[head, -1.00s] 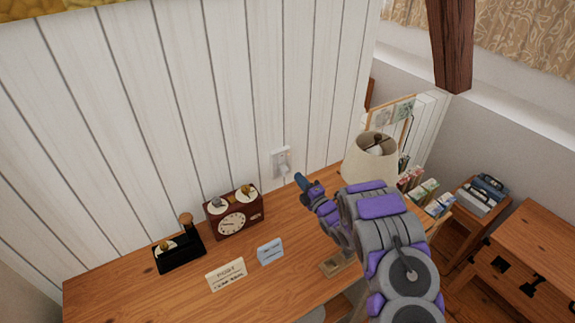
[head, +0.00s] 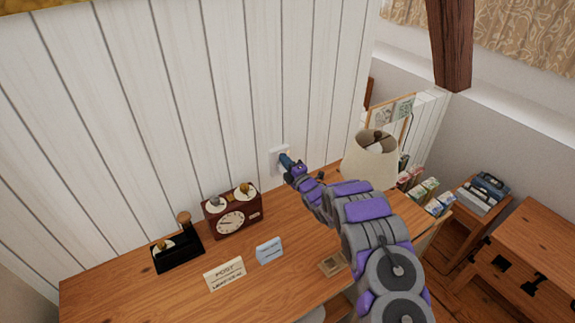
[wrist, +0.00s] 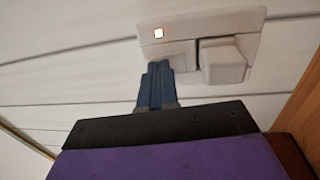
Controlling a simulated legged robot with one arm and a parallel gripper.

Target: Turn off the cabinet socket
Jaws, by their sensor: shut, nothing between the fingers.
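The white wall socket (head: 275,154) is on the white board wall above the wooden cabinet top (head: 130,285). In the wrist view its plate (wrist: 190,24) carries a small square light (wrist: 158,33), bright white with an orange rim, on the left. A white block like a plug (wrist: 223,60) sits on its right. My gripper (head: 284,158) is shut and empty, its blue fingers in front of the socket and hiding part of it. In the wrist view the fingertips (wrist: 158,66) are just below the light, at the plate's lower edge. I cannot tell whether they touch the plate.
A brown clock (head: 232,212), a black stand (head: 177,250) and two small cards (head: 225,274) are on the cabinet top to the left. A dark timber post (head: 451,45) rises behind.

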